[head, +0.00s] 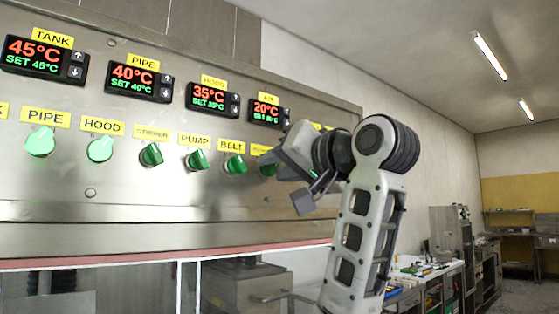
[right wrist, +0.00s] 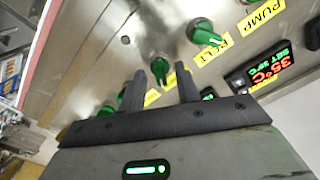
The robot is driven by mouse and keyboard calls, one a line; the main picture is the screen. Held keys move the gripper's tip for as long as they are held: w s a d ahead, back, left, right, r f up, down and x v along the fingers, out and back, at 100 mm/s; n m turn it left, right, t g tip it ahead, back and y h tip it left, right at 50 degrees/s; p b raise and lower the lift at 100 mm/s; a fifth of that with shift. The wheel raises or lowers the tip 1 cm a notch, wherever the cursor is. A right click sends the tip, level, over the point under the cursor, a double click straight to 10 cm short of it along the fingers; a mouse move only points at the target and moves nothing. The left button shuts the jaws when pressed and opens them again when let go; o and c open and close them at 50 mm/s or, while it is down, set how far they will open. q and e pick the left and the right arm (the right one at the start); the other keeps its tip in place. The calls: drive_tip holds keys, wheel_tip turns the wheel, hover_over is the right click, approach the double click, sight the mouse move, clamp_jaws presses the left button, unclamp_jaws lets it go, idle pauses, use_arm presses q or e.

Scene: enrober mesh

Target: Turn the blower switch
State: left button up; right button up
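The blower switch is a green knob (head: 267,169) below a small yellow label (head: 260,149) that is partly hidden by my gripper. It is the knob just right of the belt knob (head: 235,165). My right gripper (head: 290,184) is open close to the panel, just right of this knob. In the right wrist view, the blower knob (right wrist: 160,68) shows between the tips of my open right gripper (right wrist: 162,73), with its yellow label behind. I cannot tell whether the fingers touch it. My left gripper is not in view.
The steel panel (head: 100,190) carries several other green knobs in a row, including the pump knob (head: 197,160), with lit displays such as the hood display (head: 212,100) above. A workbench (head: 430,275) stands at the right, with open floor beyond.

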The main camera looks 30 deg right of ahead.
drive_tip(key=shift+w, duration=0.1)
clamp_jaws()
drive_tip(key=shift+n, duration=0.4)
drive_tip(key=n, duration=0.4)
drive_tip(key=shift+b, duration=0.35)
drive_tip(key=n, duration=0.5)
drive_tip(key=shift+r, duration=0.1)
drive_tip(key=shift+n+p, duration=0.3)
drive_tip(key=shift+n, duration=0.7)
